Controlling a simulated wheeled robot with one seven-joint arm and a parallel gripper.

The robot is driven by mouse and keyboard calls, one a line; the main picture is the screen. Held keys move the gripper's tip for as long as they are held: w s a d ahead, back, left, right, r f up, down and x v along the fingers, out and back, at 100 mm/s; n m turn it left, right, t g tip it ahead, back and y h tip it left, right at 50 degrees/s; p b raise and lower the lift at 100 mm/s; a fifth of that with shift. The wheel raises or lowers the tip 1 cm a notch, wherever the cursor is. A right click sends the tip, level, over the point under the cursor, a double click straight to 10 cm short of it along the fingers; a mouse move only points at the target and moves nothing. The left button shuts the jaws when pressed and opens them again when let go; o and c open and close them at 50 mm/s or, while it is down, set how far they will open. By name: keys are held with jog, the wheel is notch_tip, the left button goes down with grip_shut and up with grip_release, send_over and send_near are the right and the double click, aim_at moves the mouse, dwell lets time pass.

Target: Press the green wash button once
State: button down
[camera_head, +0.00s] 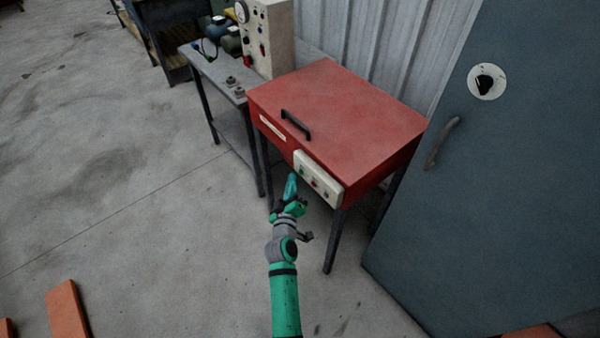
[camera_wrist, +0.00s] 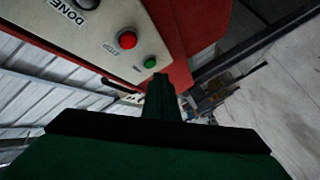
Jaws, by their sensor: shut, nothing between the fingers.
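The green wash button (camera_head: 302,171) is at the left end of a pale control panel (camera_head: 328,188) on the front of a red cabinet (camera_head: 340,115). In the wrist view the green button (camera_wrist: 150,62) shows close up, with a red button (camera_wrist: 127,40) beside it. My gripper (camera_head: 292,178) is shut and empty, just in front of the panel's left end. In the wrist view my gripper's fingertips (camera_wrist: 160,76) are just below the green button. I cannot tell whether they touch it.
A black handle (camera_head: 296,125) stands out from the red lid above the panel. A blue-grey cabinet (camera_head: 480,190) stands close on the right. A grey bench (camera_head: 215,70) stands on the left. The concrete floor is open at left.

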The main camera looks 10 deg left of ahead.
jog(key=shift+w+d, duration=0.25)
jog(key=shift+w, duration=0.05)
jog(key=shift+w+d, duration=0.3)
jog(key=shift+w, duration=0.05)
dwell(1.3)
jog(key=shift+s+a, duration=0.55)
jog(key=shift+s, duration=0.1)
jog(key=shift+s, duration=0.1)
jog(key=shift+s+a, duration=0.8)
jog(key=shift+s, duration=0.15)
jog(key=shift+s+a, duration=0.75)
jog(key=shift+s, duration=0.2)
